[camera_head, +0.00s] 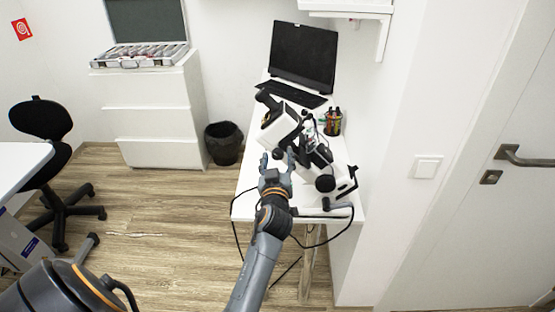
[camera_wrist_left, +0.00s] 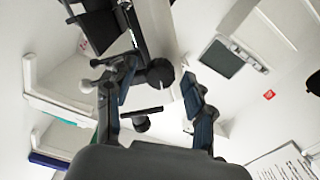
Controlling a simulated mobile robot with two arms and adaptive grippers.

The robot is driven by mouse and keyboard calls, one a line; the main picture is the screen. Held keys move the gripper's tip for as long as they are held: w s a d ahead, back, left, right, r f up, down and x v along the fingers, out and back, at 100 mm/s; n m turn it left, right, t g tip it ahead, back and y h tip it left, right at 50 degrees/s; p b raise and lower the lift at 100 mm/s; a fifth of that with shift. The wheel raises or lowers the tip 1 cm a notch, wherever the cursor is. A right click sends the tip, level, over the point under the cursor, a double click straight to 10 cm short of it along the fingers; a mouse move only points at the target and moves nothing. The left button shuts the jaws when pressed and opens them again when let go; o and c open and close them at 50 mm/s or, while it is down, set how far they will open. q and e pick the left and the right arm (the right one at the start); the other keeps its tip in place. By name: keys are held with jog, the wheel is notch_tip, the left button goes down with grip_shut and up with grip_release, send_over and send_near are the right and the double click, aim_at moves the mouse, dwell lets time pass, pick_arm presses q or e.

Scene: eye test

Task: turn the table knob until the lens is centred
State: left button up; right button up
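A white and black eye-test instrument (camera_head: 283,128) stands on the narrow white table (camera_head: 247,205). A small dark round knob (camera_head: 278,153) shows on its near side, and a larger black knob (camera_head: 325,184) sits to the right. My left gripper (camera_head: 277,159) is open, its fingers spread around the small knob in the picture; I cannot tell if they touch it. In the left wrist view the open fingers (camera_wrist_left: 155,100) have a gap between them, with a black round knob (camera_wrist_left: 160,72) beyond. I cannot make out the lens or its centring. My right gripper is out of view.
Black cables hang off the front edge. A bin (camera_head: 224,143), white drawers (camera_head: 155,125) and an office chair (camera_head: 42,120) stand left.

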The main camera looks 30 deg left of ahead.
aim_at(278, 120)
pick_arm(q)
notch_tip(278, 120, up, 10)
dwell(0.6)
